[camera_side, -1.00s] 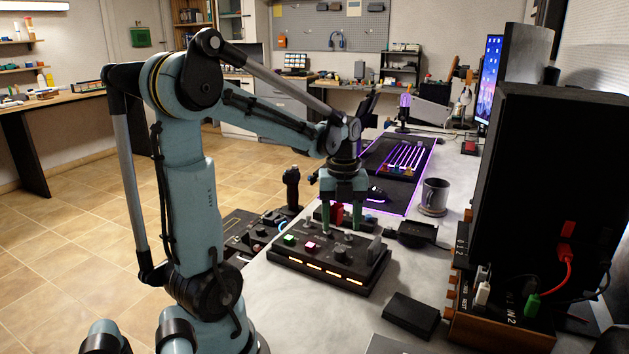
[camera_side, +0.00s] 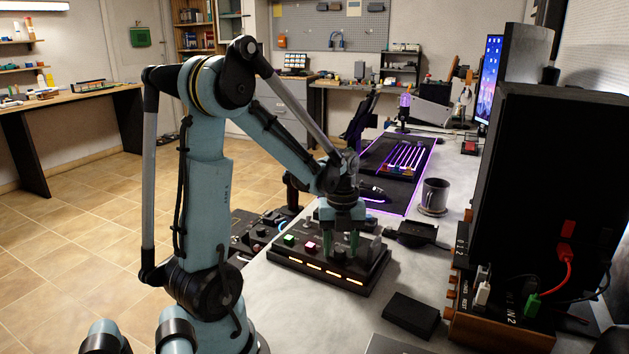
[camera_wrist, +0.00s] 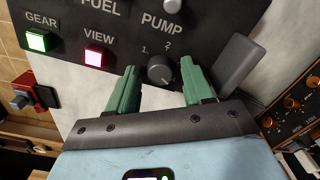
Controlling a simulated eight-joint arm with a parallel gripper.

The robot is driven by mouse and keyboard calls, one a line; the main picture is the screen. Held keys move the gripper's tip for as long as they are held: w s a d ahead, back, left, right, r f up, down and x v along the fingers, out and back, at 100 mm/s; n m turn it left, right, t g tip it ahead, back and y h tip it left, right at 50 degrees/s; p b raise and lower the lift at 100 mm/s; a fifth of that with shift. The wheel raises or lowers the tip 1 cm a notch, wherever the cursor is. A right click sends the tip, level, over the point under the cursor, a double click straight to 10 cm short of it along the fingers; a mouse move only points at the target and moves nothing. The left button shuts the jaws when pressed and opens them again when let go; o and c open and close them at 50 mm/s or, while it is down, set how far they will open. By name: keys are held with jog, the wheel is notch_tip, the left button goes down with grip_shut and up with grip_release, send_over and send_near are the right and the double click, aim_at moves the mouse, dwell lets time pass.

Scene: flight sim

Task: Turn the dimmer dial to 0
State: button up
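A round black dial (camera_wrist: 160,68) with the numbers 1 and 2 beside it sits on the black control panel (camera_wrist: 85,45), below the word PUMP. I take it for the dimmer dial, but its own name label does not show. Its white pointer mark appears to face the upper left. My gripper (camera_wrist: 159,80) is open, with one green finger on each side of the dial; I cannot tell whether they touch it. In the side view my gripper (camera_side: 342,243) reaches down at the panel's right part (camera_side: 300,262), and the dial is hard to make out there.
Green GEAR (camera_wrist: 37,40) and pink VIEW (camera_wrist: 95,57) buttons are left of the dial. A dark upright lever (camera_wrist: 237,62) stands close to the right finger. A black box (camera_side: 411,314) and a mug (camera_side: 434,195) stand on the desk.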

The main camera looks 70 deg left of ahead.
grip_shut()
